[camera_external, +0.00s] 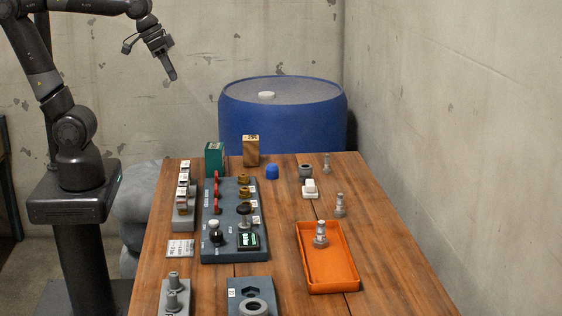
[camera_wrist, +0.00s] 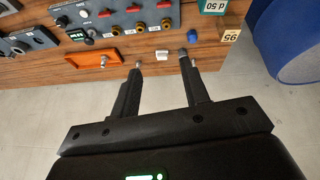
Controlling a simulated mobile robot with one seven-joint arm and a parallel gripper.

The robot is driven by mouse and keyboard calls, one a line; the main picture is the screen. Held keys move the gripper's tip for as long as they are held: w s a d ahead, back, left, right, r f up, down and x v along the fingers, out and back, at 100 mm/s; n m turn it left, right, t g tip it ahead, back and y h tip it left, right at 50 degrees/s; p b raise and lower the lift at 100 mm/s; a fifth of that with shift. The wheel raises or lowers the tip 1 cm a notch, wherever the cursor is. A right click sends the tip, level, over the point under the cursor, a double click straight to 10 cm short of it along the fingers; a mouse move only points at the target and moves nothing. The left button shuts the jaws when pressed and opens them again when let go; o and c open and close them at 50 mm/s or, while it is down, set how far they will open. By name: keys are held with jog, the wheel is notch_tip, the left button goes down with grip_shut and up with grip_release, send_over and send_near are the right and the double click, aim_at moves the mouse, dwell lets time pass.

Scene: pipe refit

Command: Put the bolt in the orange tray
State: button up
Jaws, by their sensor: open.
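The orange tray (camera_external: 347,284) lies on the right half of the wooden table, and one grey bolt-like fitting (camera_external: 320,235) stands inside it. Two similar grey fittings stand outside it, one behind the tray (camera_external: 340,206) and one near the far edge (camera_external: 326,164). I cannot tell which is the task's bolt. My gripper (camera_external: 171,73) is high at upper left, away from the table and tray. In the wrist view my gripper (camera_wrist: 161,66) is open and empty; the orange tray (camera_wrist: 80,60) shows beyond its left finger.
A dark panel (camera_external: 208,255) with knobs and valves fills the table's middle left. A white block (camera_external: 310,190), a blue cap (camera_external: 272,172), a green box (camera_external: 214,158) and a wooden block (camera_external: 251,150) stand toward the back. A blue barrel (camera_external: 283,120) stands behind.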

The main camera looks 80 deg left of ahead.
jog(key=s+a+f+m, duration=0.1)
jog(key=s+f, duration=0.3)
jog(key=s, duration=0.2)
jog(key=shift+s+a+t+y, duration=0.3)
jog(key=shift+s, duration=0.05)
